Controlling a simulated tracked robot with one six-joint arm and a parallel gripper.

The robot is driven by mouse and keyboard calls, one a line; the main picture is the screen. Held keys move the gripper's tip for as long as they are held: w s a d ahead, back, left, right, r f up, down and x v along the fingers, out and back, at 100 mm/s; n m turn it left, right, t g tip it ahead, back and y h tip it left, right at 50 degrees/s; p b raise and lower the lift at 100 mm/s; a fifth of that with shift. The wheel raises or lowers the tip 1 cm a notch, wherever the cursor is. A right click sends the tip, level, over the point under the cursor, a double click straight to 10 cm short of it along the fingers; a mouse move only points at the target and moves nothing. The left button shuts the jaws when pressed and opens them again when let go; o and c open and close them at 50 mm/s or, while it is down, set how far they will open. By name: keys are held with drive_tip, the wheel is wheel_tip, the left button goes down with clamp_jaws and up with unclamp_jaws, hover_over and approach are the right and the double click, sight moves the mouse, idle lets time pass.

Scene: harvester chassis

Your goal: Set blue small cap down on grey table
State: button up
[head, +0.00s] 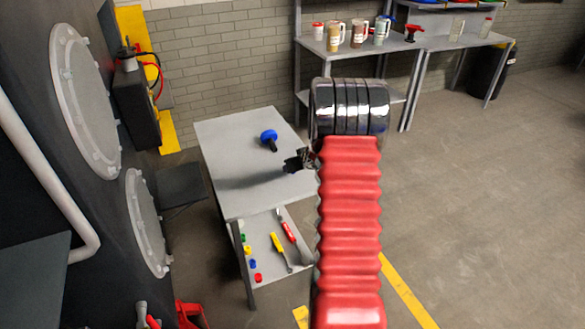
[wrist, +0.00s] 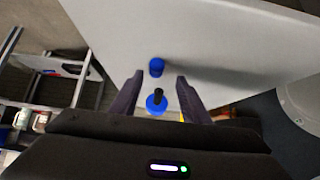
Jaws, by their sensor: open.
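A blue cap-like piece with a black stem (head: 268,136) lies on the grey table (head: 225,130). In the wrist view, a short blue piece (wrist: 156,67) rests on the pale table top (wrist: 220,35), just beyond the fingertips. A second blue piece, round with a black stem (wrist: 156,104), shows between the fingers, nearer the palm. I cannot tell which blue piece is the small cap. My gripper (wrist: 160,77) is open, with a finger on either side and neither touching a blue piece. In the head view my gripper (head: 297,161) is small and dark, partly hidden by my red arm.
The table's lower shelf (head: 270,265) holds screwdrivers and several small coloured pieces. A workbench (head: 440,43) with mugs and bottles stands at the back. A dark machine wall (head: 100,210) stands on the left. Much of the table top is bare.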

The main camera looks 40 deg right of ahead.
drive_tip(key=v, duration=0.9)
drive_tip(key=shift+s+a+r, duration=0.15)
drive_tip(key=shift+s+r, duration=0.05)
drive_tip(key=shift+s, duration=0.05)
idle(0.7)
drive_tip(key=s+d+f+g+h, duration=0.2)
drive_tip(key=s+d+g+h, duration=0.15)
drive_tip(key=s, duration=0.35)
drive_tip(key=s+a+r+m+g, duration=0.1)
drive_tip(key=s+a+r+g, duration=0.1)
drive_tip(key=s+a+r, duration=0.3)
drive_tip(key=s+a+r+n+y, duration=0.1)
drive_tip(key=s+a+r, duration=0.3)
drive_tip(key=a, duration=0.9)
drive_tip(key=s+a+r+n+t+y, duration=0.1)
drive_tip(key=s+a+r+y, duration=0.2)
drive_tip(key=a, duration=0.9)
drive_tip(key=s+a+r+n+t+y, duration=0.1)
drive_tip(key=s+a+r, duration=0.4)
drive_tip(key=a, duration=0.8)
wheel_tip(320, 180, up, 2)
drive_tip(key=shift+s+a+r+n+y, duration=0.15)
drive_tip(key=shift+s+a+n+y, duration=0.25)
drive_tip(key=shift+n, duration=0.2)
